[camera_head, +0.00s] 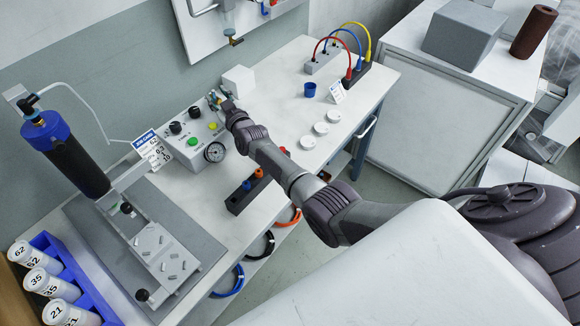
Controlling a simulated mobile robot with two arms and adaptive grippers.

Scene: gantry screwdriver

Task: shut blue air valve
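A grey control box (185,150) with black knobs, a green button, and a round gauge (214,152) stands on the white workbench. My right arm reaches across the bench from the lower right. My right gripper (220,102) is at the back right corner of this box, over small brass and blue fittings (212,97). The blue air valve seems to be among these fittings, but the gripper partly covers them and I cannot make out its handle position. The gripper is too small and overlapped to tell whether it is open or shut. My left gripper is not in view.
A screwdriver with a blue cap (65,155) stands on a gantry at left, near numbered cups (45,282). A white block (238,80) sits behind the gripper. Coloured cables (345,40) and white discs (320,128) lie right. A wall panel (205,30) hangs behind.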

